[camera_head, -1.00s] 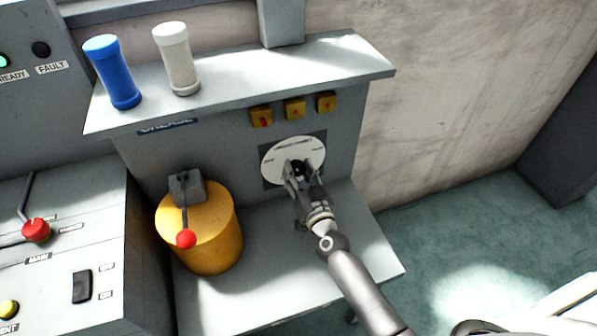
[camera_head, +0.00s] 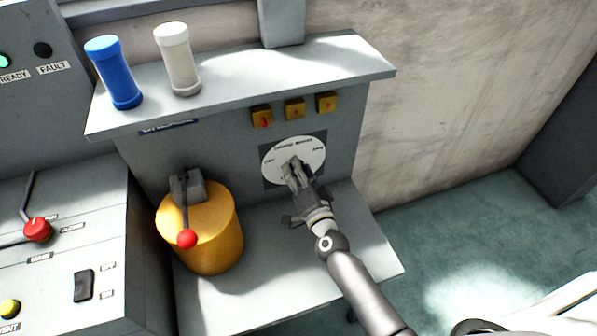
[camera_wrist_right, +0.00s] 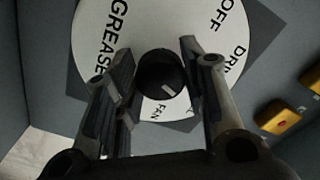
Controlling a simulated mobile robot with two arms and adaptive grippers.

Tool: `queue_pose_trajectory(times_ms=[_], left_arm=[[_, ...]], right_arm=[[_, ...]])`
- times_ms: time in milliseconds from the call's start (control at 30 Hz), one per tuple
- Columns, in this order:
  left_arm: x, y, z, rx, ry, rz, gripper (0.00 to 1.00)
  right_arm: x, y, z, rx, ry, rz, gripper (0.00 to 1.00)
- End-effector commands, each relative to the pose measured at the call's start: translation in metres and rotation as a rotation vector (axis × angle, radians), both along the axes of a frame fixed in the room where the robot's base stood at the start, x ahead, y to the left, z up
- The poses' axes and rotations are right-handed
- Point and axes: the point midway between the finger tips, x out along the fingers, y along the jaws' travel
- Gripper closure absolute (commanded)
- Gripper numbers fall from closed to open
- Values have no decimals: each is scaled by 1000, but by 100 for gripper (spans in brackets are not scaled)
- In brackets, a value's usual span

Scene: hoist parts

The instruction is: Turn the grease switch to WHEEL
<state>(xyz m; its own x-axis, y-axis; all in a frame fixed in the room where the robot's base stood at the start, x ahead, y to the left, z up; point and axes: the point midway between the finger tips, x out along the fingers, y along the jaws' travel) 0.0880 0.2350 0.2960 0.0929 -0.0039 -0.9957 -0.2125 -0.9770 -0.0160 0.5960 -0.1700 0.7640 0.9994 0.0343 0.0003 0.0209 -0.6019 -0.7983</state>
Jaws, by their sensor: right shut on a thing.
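The grease switch is a round white dial (camera_head: 286,151) with black lettering on a dark square plate, on the grey panel above the low shelf. In the right wrist view the dial (camera_wrist_right: 150,22) reads GREASE, OFF, FAN and a word starting DR; I cannot read a WHEEL label. Its black knob (camera_wrist_right: 160,75) has a white mark that points to the lower right, near FAN. My right gripper (camera_head: 293,172) is at the dial, shut on the knob, with one finger on each side in the right wrist view (camera_wrist_right: 157,58). In the head view it hides the knob. My left gripper is out of view.
Yellow boxes (camera_head: 294,109) with red marks sit just above the dial. A yellow drum (camera_head: 215,240) with a red-knobbed lever (camera_head: 187,239) stands left on the shelf. A blue cylinder (camera_head: 114,73) and a white one (camera_head: 177,60) stand on the upper ledge.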

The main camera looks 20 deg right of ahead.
Motion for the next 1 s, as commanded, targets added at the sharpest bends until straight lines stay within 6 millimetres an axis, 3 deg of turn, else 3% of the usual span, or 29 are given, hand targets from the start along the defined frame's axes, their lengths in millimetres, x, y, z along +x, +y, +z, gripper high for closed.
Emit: queue_pose_trajectory(times_ms=[633,667,800,1000], left_arm=[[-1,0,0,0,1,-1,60],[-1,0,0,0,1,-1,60],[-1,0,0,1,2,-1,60],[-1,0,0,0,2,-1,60]], right_arm=[[0,0,-1,58,3,0,86],[0,0,-1,58,3,0,60],[0,0,-1,58,3,0,42],[0,0,0,57,3,-1,40]])
